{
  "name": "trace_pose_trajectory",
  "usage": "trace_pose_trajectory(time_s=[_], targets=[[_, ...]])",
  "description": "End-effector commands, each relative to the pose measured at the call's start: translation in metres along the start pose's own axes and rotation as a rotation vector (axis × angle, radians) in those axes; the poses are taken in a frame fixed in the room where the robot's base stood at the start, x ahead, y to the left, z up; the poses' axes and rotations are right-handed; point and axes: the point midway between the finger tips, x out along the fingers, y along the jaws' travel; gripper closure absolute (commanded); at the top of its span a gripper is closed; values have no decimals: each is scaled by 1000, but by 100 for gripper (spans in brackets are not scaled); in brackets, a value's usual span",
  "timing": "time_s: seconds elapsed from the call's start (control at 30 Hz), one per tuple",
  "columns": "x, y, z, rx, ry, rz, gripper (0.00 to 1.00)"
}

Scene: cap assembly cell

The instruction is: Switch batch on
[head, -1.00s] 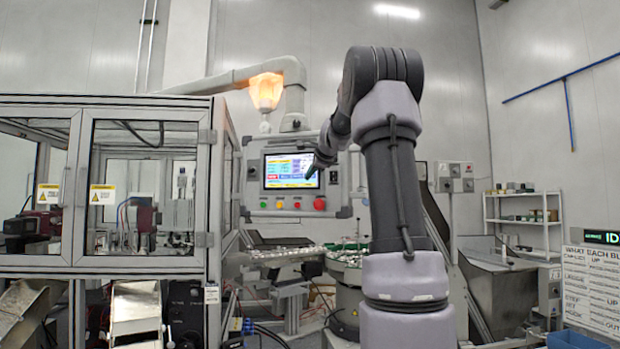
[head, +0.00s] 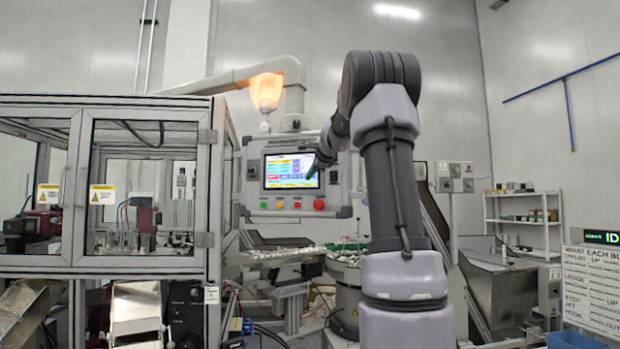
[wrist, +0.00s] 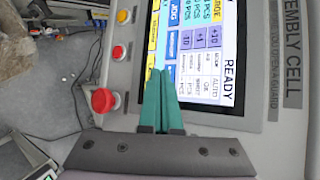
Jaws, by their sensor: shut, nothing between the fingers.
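The control panel's lit touchscreen (head: 283,171) is in the middle of the head view. In the wrist view the screen (wrist: 212,60) appears turned sideways, with READY and AUTO readable and rows of blue, yellow and white fields. A batch switch cannot be made out by name.
A red mushroom button (head: 319,204) sits on the panel below the screen, close to my fingers in the wrist view (wrist: 103,100). Smaller coloured buttons (head: 280,204) line up beside it. A glazed guard enclosure (head: 215,180) stands at left.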

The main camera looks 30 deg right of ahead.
Motion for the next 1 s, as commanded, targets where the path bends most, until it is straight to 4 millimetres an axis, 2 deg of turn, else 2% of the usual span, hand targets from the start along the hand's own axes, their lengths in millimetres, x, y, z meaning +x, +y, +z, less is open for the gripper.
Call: trace_pose_trajectory(time_s=[0.67,1.0], targets=[[3,-3,-3,0,0,0,100],[-5,4,4,0,0,-1,100]])
